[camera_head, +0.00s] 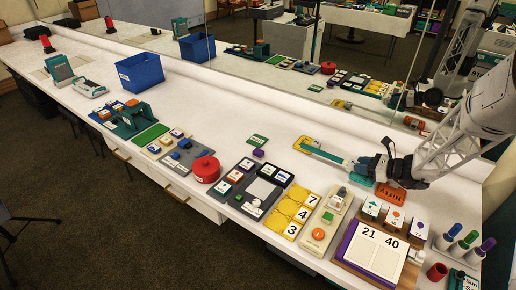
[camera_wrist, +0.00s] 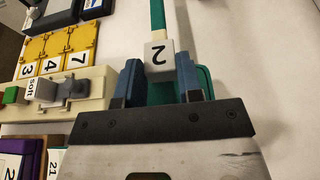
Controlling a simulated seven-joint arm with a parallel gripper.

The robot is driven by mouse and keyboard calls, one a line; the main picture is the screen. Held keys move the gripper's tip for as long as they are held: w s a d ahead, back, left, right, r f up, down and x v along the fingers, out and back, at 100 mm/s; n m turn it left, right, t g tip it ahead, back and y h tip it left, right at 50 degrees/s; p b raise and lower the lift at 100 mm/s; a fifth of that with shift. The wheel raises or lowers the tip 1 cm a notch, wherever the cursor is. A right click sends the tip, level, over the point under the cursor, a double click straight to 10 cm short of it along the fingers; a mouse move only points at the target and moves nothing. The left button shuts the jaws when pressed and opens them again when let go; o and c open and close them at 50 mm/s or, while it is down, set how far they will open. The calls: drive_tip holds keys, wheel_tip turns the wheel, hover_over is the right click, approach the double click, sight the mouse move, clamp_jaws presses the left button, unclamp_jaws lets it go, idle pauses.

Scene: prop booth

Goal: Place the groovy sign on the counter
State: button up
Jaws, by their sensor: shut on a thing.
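My gripper (camera_head: 372,168) is low over the right part of the white counter (camera_head: 235,120). It is shut on a long teal-and-white piece (camera_head: 322,154). In the wrist view, the piece's white block marked 2 (camera_wrist: 158,58) sits between the blue fingers (camera_wrist: 160,82), with a green bar (camera_wrist: 157,15) running away from it. A small yellow sign (camera_head: 304,142) lies by the piece's far end, and a green sign (camera_head: 257,140) lies further left. Their lettering is too small to read, so I cannot tell which is the groovy sign. An orange sign (camera_head: 391,193), seemingly reading NIFTY, lies below my gripper.
Yellow number tiles (camera_head: 293,213), a beige panel (camera_head: 322,226) and a board reading 21 40 (camera_head: 376,248) line the front edge. Coloured cylinders (camera_head: 466,242) stand at the right. A mirror runs behind the counter. Clear counter lies left of the yellow sign.

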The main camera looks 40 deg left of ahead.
hover_over(354, 155)
drive_tip(key=shift+f, duration=0.7)
idle(0.4)
drive_tip(key=shift+f, duration=1.75)
drive_tip(key=shift+f, duration=0.1)
drive_tip(key=o, duration=0.9)
drive_tip(key=shift+o, duration=0.2)
drive_tip(key=v, duration=1.2)
